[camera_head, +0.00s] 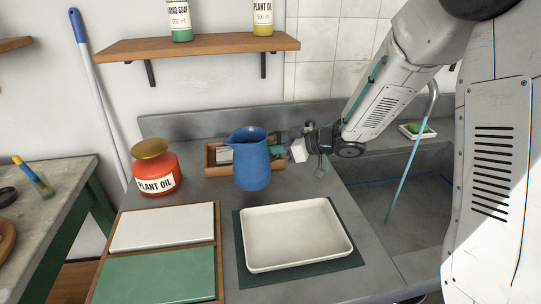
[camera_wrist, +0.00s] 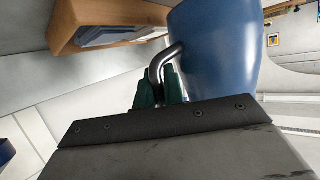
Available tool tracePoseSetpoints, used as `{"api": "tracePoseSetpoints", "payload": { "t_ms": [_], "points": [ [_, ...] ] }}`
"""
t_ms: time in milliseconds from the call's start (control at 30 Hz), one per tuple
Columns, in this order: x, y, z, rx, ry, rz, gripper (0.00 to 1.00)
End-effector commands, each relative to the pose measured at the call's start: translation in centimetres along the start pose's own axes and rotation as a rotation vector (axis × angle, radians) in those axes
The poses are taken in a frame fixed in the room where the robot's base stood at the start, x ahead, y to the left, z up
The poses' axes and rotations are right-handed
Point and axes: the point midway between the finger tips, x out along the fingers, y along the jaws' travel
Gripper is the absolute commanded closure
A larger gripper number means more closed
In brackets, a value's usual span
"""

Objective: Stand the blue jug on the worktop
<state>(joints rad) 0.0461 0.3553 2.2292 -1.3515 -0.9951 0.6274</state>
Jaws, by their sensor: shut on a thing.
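The blue jug (camera_head: 251,160) is upright over the grey worktop (camera_head: 200,193) in the head view, in front of a small wooden box. My gripper (camera_head: 277,148) reaches it from the right. In the wrist view my gripper (camera_wrist: 160,88) has its green fingers shut on the jug's grey metal handle, and the jug (camera_wrist: 215,45) fills the upper right. From these frames I cannot tell whether the jug's base touches the worktop.
A white tray (camera_head: 294,264) on a dark mat lies in front of the jug. A red plant oil can (camera_head: 155,172) stands to the left. White (camera_head: 163,240) and green (camera_head: 155,275) slabs lie front left. The sink (camera_head: 395,200) is to the right. A shelf (camera_head: 195,45) hangs above.

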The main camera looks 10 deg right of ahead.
Motion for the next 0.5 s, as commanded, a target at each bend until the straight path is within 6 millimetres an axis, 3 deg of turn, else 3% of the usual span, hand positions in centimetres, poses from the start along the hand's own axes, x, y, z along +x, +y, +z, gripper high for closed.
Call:
{"api": "tracePoseSetpoints", "payload": {
  "t_ms": [233, 500],
  "points": [
    [0.5, 1.0, 3.1, 0.008, 0.002, 0.013, 1.0],
    [0.6, 1.1, 3.5, 0.006, 0.004, 0.016, 1.0]
  ]
}}
